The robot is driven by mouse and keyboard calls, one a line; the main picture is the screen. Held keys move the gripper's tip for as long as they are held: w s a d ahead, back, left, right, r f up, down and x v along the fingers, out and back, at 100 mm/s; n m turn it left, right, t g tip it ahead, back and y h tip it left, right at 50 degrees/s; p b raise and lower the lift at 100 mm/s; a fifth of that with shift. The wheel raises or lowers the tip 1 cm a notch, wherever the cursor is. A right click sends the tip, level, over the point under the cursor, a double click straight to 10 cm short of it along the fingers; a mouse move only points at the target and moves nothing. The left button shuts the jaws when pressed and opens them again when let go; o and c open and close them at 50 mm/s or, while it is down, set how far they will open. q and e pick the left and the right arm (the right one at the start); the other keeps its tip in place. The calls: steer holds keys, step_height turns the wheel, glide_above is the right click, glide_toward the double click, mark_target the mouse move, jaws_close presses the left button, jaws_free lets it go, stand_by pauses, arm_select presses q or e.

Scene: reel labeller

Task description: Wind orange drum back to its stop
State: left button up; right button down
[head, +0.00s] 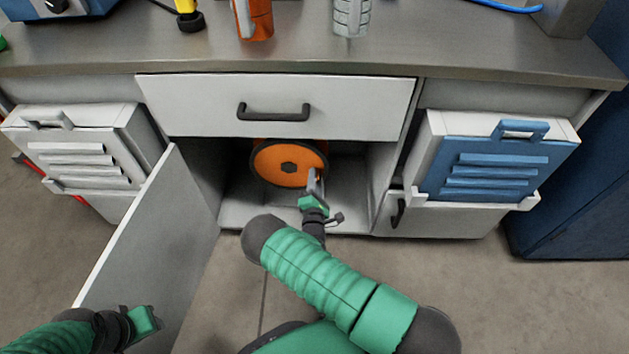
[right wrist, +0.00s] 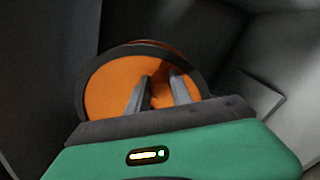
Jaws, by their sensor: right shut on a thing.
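The orange drum (head: 285,165) with a dark rim and a dark hub stands inside the open cabinet under the drawer. My right gripper (head: 315,177) reaches into the cabinet at the drum's lower right face. In the right wrist view the drum (right wrist: 108,88) fills the middle, and the right gripper's two fingers (right wrist: 160,90) are shut on a small orange knob (right wrist: 161,92) on its face. The knob is partly hidden by the fingers. My left gripper (head: 145,322) is at the lower left, in front of the open door; its fingertips are not clear.
The open cabinet door (head: 165,255) stands to the left of the opening. A closed drawer (head: 190,105) is above it. A white slatted bin (head: 85,160) hangs at left and a blue-fronted one (head: 480,170) at right. Bottles stand on the counter (head: 420,40).

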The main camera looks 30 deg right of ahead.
steer(key=shift+a+r+n, duration=0.15)
steer(key=shift+r+n, duration=0.25)
steer(key=shift+n, duration=0.2)
steer(key=c, duration=1.1)
jaws_free()
steer(key=shift+c, duration=0.2)
